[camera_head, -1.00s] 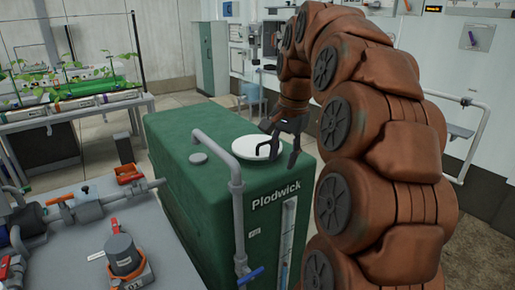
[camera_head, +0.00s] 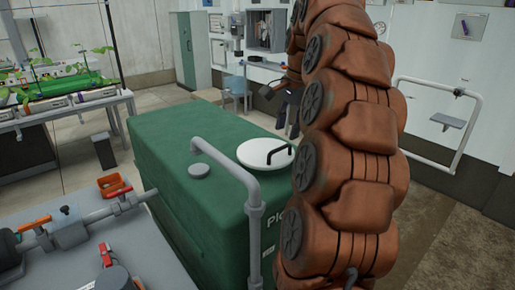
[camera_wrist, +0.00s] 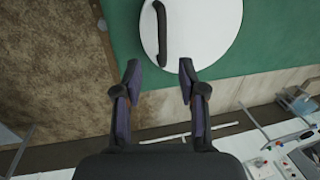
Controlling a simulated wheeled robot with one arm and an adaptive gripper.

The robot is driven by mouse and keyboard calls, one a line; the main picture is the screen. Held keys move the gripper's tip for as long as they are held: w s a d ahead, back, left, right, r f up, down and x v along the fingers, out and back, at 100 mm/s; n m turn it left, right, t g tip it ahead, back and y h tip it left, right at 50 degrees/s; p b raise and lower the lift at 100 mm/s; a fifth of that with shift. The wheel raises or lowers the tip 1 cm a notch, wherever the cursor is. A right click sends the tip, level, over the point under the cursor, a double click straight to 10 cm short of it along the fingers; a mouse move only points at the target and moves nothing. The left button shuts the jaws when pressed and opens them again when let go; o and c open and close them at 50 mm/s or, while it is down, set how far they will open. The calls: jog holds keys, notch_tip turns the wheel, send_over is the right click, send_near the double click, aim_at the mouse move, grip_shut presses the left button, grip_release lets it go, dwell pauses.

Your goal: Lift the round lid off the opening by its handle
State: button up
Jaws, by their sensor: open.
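The round white lid (camera_head: 258,153) lies flat on top of the green tank (camera_head: 165,135). Its black handle (camera_head: 281,154) stands up as a bar near the lid's right side. In the wrist view the lid (camera_wrist: 210,35) is at the top, with the handle (camera_wrist: 161,35) running up and down near its left side. My gripper (camera_head: 285,108) is behind the lid in the head view, partly hidden by my arm. In the wrist view its two fingers (camera_wrist: 158,68) are apart and empty, and the handle's lower end appears between and above the fingertips.
A grey pipe (camera_head: 253,215) rises in front of the tank and bends over its top. A small grey cap (camera_head: 199,170) sits left of the lid. A bench (camera_head: 165,255) with valves and pipes is at the front left.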

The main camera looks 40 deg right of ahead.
aim_at(283, 146)
jog(key=shift+w+f, duration=0.25)
jog(key=shift+f, duration=1)
jog(key=shift+w+d+f+p, duration=0.1)
jog(key=shift+w+f+p, duration=0.25)
jog(key=shift+f, duration=0.5)
jog(key=shift+w+f+p, duration=0.1)
jog(key=shift+f+p, duration=0.3)
jog(key=shift+f, duration=0.4)
jog(key=shift+w+d+f+p, duration=0.1)
jog(key=shift+w+f+p, duration=0.25)
jog(key=shift+f, duration=0.5)
jog(key=shift+s+a, duration=0.1)
grip_shut()
